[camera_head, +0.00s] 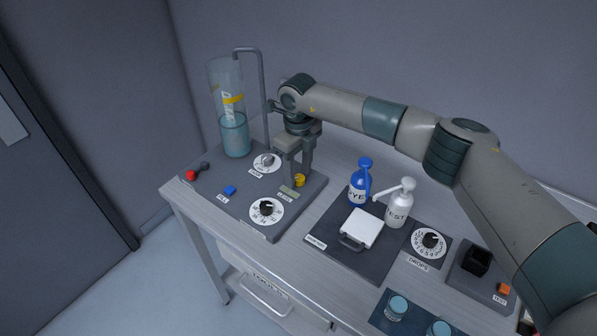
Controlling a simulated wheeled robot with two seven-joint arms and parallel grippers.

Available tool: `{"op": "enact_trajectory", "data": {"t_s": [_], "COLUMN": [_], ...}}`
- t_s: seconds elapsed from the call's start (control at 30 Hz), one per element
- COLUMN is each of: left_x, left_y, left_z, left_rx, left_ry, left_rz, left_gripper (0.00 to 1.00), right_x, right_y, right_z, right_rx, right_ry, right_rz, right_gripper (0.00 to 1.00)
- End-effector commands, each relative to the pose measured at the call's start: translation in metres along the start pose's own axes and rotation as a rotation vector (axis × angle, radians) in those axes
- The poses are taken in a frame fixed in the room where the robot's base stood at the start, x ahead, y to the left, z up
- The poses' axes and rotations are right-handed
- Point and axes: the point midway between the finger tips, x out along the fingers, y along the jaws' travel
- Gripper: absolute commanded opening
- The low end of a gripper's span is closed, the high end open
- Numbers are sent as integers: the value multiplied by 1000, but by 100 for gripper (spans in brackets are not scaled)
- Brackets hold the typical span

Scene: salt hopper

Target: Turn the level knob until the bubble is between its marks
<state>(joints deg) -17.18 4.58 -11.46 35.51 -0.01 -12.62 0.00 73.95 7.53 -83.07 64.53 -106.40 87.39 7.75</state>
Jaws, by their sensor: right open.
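The level knob seems to be the small yellow knob (299,181) on the dark panel at the left of the table. A small pale level strip (288,192) lies just in front of it; its bubble and marks are too small to make out. My right gripper (300,178) points down over the yellow knob with its fingers apart. One finger hangs beside the knob; I cannot tell whether the fingers touch it. My left gripper is not in view.
A clear cylinder (236,136) of blue liquid and a grey pipe (263,85) stand behind. White dials (266,211), a blue button (230,190) and a red-ended lever (191,175) share the panel. Blue (357,190) and white (398,209) bottles stand to the right.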

Motion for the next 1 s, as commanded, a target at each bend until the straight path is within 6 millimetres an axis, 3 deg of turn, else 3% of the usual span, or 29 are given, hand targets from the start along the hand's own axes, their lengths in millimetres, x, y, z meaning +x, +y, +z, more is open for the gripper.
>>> {"op": "enact_trajectory", "data": {"t_s": [0.27, 0.8, 1.0], "left_x": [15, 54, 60], "left_y": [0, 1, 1], "left_z": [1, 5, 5], "left_rx": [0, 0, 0], "left_ry": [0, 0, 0], "left_rz": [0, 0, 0], "left_gripper": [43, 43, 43], "right_x": [-28, -134, -160], "right_y": [-1, 0, 0], "right_z": [0, 0, 0], "right_rx": [-1, 1, 0], "right_ry": [-3, -1, -1], "right_rz": [-2, -2, -1], "right_gripper": [43, 43, 43]}}
